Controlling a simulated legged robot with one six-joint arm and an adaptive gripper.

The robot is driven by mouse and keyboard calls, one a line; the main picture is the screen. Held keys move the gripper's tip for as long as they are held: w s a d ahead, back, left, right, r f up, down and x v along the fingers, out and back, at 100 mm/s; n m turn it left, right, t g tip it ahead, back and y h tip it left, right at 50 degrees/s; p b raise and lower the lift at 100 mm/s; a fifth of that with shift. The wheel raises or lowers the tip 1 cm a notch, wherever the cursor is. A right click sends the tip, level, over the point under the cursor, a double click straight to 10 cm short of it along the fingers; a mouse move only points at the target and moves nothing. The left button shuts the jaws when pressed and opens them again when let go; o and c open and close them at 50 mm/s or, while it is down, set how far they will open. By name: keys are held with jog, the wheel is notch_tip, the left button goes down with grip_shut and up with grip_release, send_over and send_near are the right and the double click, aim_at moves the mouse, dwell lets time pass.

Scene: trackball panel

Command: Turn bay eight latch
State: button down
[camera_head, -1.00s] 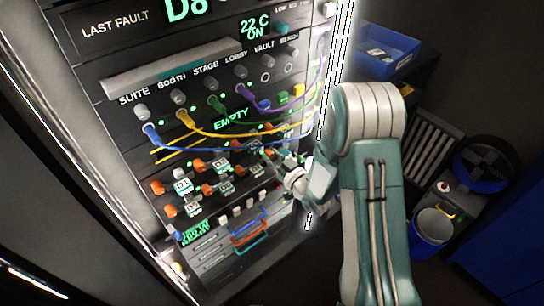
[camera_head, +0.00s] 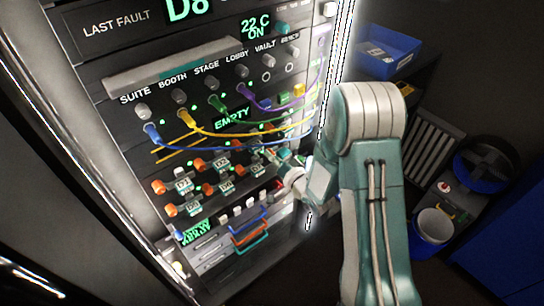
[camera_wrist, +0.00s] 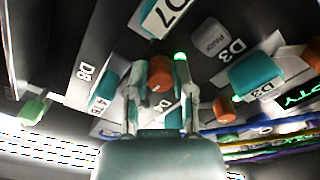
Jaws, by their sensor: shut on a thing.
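The orange latch (camera_wrist: 160,86) sits between my two fingertips in the wrist view. It is beside a drive marked 4TB and a white label reading D8 (camera_wrist: 85,71). My gripper (camera_wrist: 159,72) is shut on this latch, with one finger on each side of it. In the head view my gripper (camera_head: 270,154) reaches the right side of the drive bays, and the latch there is hidden behind it or too small to make out.
A D7 label (camera_wrist: 165,14) and teal drive handle (camera_wrist: 255,75) lie close by. A second orange latch (camera_wrist: 224,108) is at the right. Coloured cables (camera_head: 250,128) hang above the bays. A blue bin (camera_head: 388,48) stands at the back right.

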jog(key=m, duration=0.4)
jog(key=shift+w+r+m, duration=0.1)
jog(key=shift+w+m, duration=0.05)
jog(key=shift+m, duration=0.15)
jog(key=shift+d+m, duration=0.1)
jog(key=shift+m, duration=1.5)
jog(key=c, duration=0.6)
grip_release()
jog(key=shift+o, duration=0.6)
jog(key=shift+w, duration=0.1)
jog(key=v, duration=1.1)
jog(key=shift+s+d, duration=0.15)
jog(key=shift+s, duration=0.25)
